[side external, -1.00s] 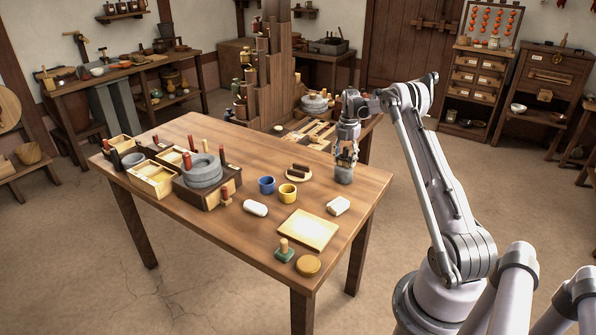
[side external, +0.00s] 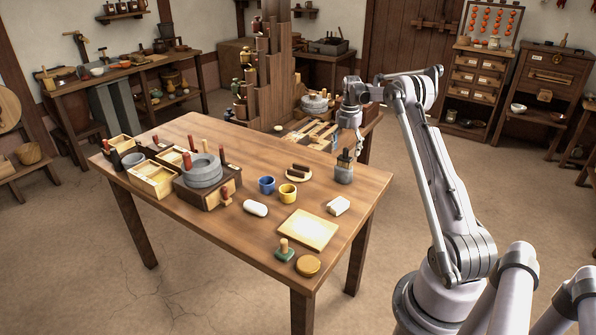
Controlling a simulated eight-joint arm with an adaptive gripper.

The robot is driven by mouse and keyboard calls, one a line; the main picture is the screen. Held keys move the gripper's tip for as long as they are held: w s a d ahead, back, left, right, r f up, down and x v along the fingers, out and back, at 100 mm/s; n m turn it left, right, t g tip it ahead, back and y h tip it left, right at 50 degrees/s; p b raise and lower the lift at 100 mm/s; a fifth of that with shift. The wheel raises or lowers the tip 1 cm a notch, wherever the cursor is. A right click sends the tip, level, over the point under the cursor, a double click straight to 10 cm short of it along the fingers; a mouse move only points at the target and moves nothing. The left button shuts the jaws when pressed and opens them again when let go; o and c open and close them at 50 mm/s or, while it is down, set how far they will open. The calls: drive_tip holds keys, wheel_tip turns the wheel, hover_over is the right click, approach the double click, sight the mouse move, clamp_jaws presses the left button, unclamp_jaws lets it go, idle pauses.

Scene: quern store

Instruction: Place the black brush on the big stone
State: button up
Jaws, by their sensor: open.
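A small grey holder (side external: 343,175) stands near the right edge of the table. Dark upright pieces (side external: 345,157) stick up from it; they look like brushes, but they are too small to tell apart. My gripper (side external: 357,135) is just above them, pointing down, open and empty. The big stone (side external: 203,172), a round grey quern, sits on a dark wooden base at the left part of the table, well to the left of my gripper.
Blue (side external: 266,185) and yellow (side external: 288,193) cups, a white roll (side external: 255,208) and a small plate with brown pieces (side external: 299,173) lie between holder and stone. Red-handled pegs (side external: 222,155) stand around the stone. A pale board (side external: 306,230) lies in front.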

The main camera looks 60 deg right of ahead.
wheel_tip(320, 180, up, 8)
drive_tip(key=shift+f, duration=0.25)
drive_tip(key=w+a+r+m+t, duration=0.1)
drive_tip(key=a+r+m, duration=0.25)
drive_tip(key=a, duration=0.55)
drive_tip(key=w+a+r+m+t+h, duration=0.15)
drive_tip(key=a+r, duration=0.25)
drive_tip(key=a, duration=0.4)
drive_tip(key=a+r+m, duration=0.3)
drive_tip(key=a+r, duration=0.1)
drive_tip(key=a, duration=0.5)
drive_tip(key=s+a+f+m+t, duration=0.2)
drive_tip(key=s+a+m, duration=0.3)
drive_tip(key=a, duration=0.5)
drive_tip(key=s+a+f+m+t+y, duration=0.1)
drive_tip(key=s+a+f+m, duration=0.3)
drive_tip(key=s+a, duration=0.5)
drive_tip(key=shift+s+a+f+m+t, duration=0.15)
drive_tip(key=shift+a+f+m+t, duration=0.25)
drive_tip(key=shift+a+t, duration=0.65)
